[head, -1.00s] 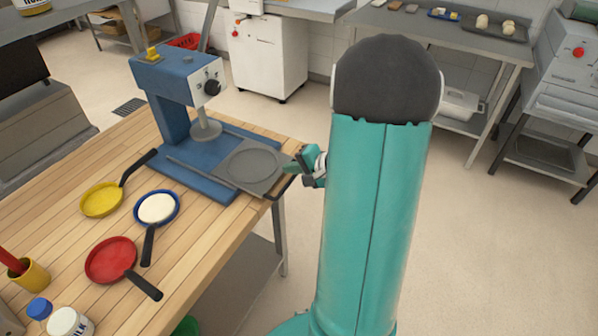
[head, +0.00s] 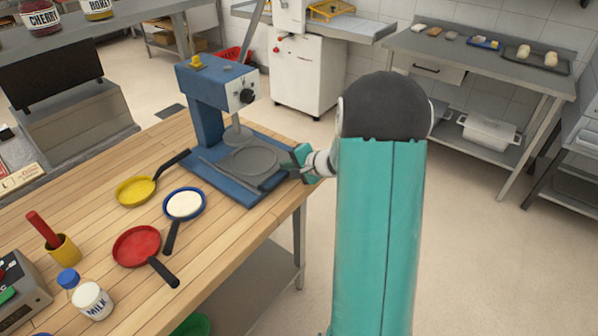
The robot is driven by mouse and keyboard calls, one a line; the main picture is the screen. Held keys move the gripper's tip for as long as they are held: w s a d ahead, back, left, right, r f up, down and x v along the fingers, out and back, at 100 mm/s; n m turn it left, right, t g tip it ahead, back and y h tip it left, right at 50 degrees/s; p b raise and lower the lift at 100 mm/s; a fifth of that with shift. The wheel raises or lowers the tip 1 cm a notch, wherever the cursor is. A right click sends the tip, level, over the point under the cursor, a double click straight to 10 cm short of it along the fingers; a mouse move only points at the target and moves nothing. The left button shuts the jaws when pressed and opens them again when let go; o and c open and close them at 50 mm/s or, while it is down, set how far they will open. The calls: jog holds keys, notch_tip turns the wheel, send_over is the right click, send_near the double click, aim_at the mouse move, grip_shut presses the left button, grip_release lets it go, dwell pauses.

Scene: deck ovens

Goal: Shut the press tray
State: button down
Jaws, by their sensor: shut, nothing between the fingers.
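The press (head: 207,95) is a blue machine with a column, a head with a black knob, and a flat blue base on the wooden table's far right corner. Its press tray (head: 268,181) is a grey plate with a round disc, lying on the base. The tray's inner part is below the press's grey round stamp (head: 238,135). Blue base shows along the tray's near side. My gripper (head: 296,164) is shut and empty at the tray's outer right edge. It looks to be touching that edge, but the exact contact is too small to tell.
On the table are a yellow pan (head: 135,192), a blue-rimmed pan (head: 185,204), a red pan (head: 136,246), a yellow cup (head: 64,250) and a milk bottle (head: 92,300). Open floor lies right of the table.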

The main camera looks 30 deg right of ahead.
aim_at(265, 158)
jog(key=w, duration=0.2)
jog(key=w+a, duration=0.1)
jog(key=w, duration=0.1)
jog(key=w+a, duration=0.1)
jog(key=shift+w, duration=0.4)
jog(key=shift+r, duration=0.1)
